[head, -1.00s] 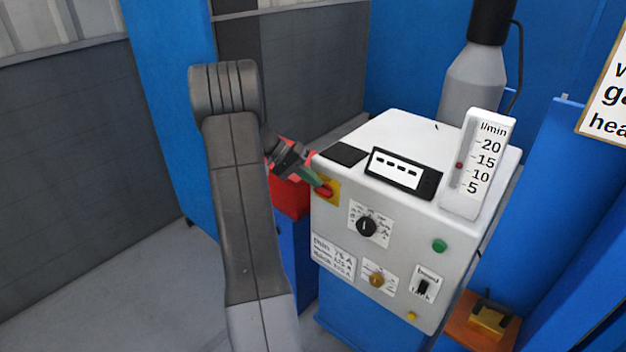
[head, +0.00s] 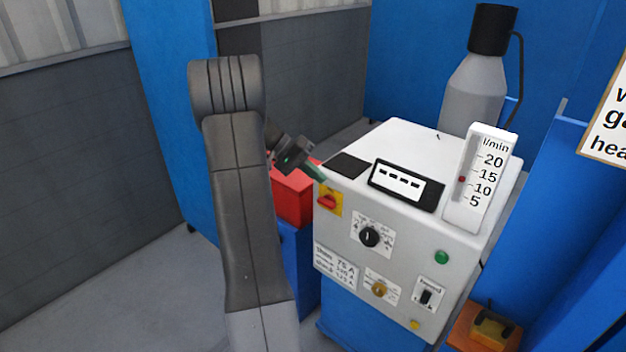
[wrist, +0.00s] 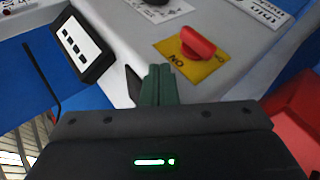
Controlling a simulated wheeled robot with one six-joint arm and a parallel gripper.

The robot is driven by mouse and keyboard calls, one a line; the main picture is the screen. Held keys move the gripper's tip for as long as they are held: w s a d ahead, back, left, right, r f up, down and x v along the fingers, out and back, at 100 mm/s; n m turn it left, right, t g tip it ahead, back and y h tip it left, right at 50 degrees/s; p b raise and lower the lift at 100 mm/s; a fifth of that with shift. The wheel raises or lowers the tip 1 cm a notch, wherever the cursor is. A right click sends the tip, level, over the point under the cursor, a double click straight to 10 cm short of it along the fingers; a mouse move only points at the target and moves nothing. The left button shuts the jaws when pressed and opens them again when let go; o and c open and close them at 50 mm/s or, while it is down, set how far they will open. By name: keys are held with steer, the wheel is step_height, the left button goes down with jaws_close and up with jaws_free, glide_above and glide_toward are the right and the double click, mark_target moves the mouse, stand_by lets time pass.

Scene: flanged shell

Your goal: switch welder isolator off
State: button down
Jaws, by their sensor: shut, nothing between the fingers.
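The welder isolator is a red rotary knob (head: 327,202) on a yellow plate at the upper left of the white machine's front panel. In the wrist view the red knob (wrist: 199,42) lies slantwise on its plate, with lettering that seems to read "ON" beside it. I cannot tell its switch position for sure. My gripper (head: 320,176) has green fingers, shut together and empty. In the head view they are just above the knob, near the panel's top edge. In the wrist view the fingertips (wrist: 160,70) are beside the plate, apart from the knob.
The white welder (head: 400,150) carries a black selector dial (head: 369,237), a green button (head: 441,257), a display (head: 402,182) and a flow gauge (head: 480,180). A red box (head: 293,197) stands close at the left. A grey gas cylinder (head: 472,85) stands behind.

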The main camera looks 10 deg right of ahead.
steer(key=w+f+b+v, duration=0.1)
steer(key=b+v, duration=0.1)
steer(key=v, duration=0.8)
steer(key=shift+a+f, duration=0.2)
steer(key=shift+a, duration=0.2)
steer(key=shift+d, duration=0.1)
